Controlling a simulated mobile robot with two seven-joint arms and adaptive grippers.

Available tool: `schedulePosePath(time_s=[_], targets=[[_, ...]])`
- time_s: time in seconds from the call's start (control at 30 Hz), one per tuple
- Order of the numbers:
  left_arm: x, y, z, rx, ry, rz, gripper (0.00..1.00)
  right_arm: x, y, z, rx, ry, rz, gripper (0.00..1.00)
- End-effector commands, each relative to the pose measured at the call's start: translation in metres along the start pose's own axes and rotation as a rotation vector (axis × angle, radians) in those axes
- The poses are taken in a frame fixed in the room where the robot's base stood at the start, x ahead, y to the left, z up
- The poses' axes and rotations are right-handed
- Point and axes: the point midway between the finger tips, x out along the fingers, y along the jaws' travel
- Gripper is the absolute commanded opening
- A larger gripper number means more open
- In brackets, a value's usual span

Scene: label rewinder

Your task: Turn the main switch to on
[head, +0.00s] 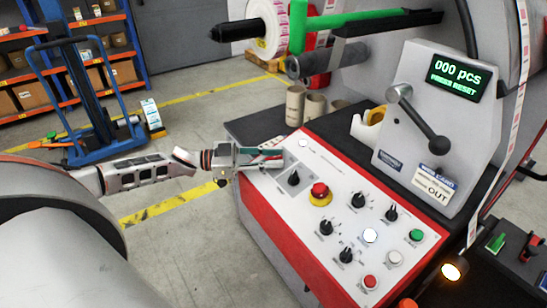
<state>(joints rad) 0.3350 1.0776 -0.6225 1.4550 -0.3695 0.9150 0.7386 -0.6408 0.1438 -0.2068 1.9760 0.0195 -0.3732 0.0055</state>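The sloped control panel (268,207) is white with a red border. A black rotary knob on a grey plate, which looks like the main switch (294,178), sits at its upper left; its lettering is too small to read. My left gripper (280,158) reaches in from the left over the panel's upper left edge. Its fingertips are just above and left of that knob, and I cannot tell whether they touch the panel. The finger gap is not clear from this angle. My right gripper is not in view.
A red emergency button (320,190) on yellow, several black knobs and coloured buttons fill the panel. A lit display (457,77) reads "000 pcs PRESS RESET". A lever (420,120) juts out below it. Cardboard cores (296,105) and a tape dispenser (368,130) stand behind.

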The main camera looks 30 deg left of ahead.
Motion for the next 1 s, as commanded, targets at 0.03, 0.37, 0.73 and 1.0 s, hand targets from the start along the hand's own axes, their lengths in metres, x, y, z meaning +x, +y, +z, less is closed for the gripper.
schedulePosePath(time_s=[0.03,0.37,0.73,1.0], targets=[[-0.005,0.0,0.001,-0.001,-0.002,0.0,0.26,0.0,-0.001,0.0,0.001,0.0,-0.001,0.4],[-0.067,0.0,0.002,-0.001,-0.006,-0.001,0.26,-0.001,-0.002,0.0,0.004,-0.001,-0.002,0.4],[-0.114,0.0,0.0,0.001,-0.001,0.0,0.26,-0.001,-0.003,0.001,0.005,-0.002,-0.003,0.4],[-0.117,0.0,-0.001,0.002,0.0,0.0,0.26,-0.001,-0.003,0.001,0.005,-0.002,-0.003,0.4]])
